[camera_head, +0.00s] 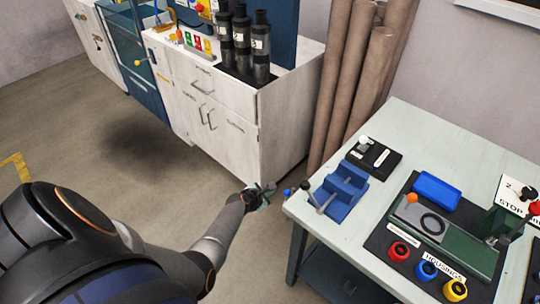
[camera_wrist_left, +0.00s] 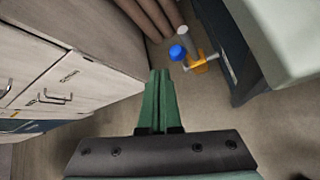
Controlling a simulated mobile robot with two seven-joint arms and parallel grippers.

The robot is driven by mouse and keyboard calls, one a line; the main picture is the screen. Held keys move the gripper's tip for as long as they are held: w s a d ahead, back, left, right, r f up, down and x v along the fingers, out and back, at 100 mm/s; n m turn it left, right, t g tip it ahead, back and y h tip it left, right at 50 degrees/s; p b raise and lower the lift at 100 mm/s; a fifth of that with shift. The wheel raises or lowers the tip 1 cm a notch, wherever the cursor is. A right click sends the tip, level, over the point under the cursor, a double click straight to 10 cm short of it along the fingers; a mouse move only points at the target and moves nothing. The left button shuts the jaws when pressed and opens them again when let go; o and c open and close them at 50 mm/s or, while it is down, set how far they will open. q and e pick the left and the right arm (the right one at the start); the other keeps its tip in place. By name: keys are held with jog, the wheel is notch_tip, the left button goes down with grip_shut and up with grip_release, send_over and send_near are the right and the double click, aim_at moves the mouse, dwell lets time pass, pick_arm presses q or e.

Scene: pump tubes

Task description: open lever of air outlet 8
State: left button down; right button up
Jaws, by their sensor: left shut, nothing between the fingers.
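An orange fitting (camera_wrist_left: 200,66) with a blue ball knob (camera_wrist_left: 178,52) and a pale round end (camera_wrist_left: 184,30) shows ahead of my fingers in the left wrist view, beside the table side. It may be the air outlet with its lever; no number is readable. In the head view a blue knob (camera_head: 288,191) shows at the table's left edge; the orange body is not clear there. My left gripper (camera_head: 268,188) is left of that knob, apart from it. Its green fingers (camera_wrist_left: 160,78) are shut and empty in the left wrist view. My right gripper is out of view.
The pale table (camera_head: 440,120) stands at right, with a blue vise (camera_head: 345,188) whose handle is near the left edge. A white cabinet (camera_head: 215,115) with black bottles stands behind. Brown rolls (camera_head: 345,85) lean between them. Open floor lies left of the table.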

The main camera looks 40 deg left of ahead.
pick_arm(q)
jog(key=shift+s+r, duration=0.2)
jog(key=shift+r, duration=0.35)
jog(key=s+d+r+m+h, duration=0.1)
jog(key=s+d+r+m, duration=0.1)
jog(key=s+d+m, duration=0.8)
jog(key=s+d+r+m+g+h, duration=0.1)
jog(key=s+d+m, duration=0.9)
jog(key=m, duration=1.3)
jog(key=s+r+h, duration=0.1)
jog(key=s+r, duration=0.1)
jog(key=s, duration=0.1)
jog(key=shift+s+r, duration=0.2)
jog(key=shift+r, duration=0.05)
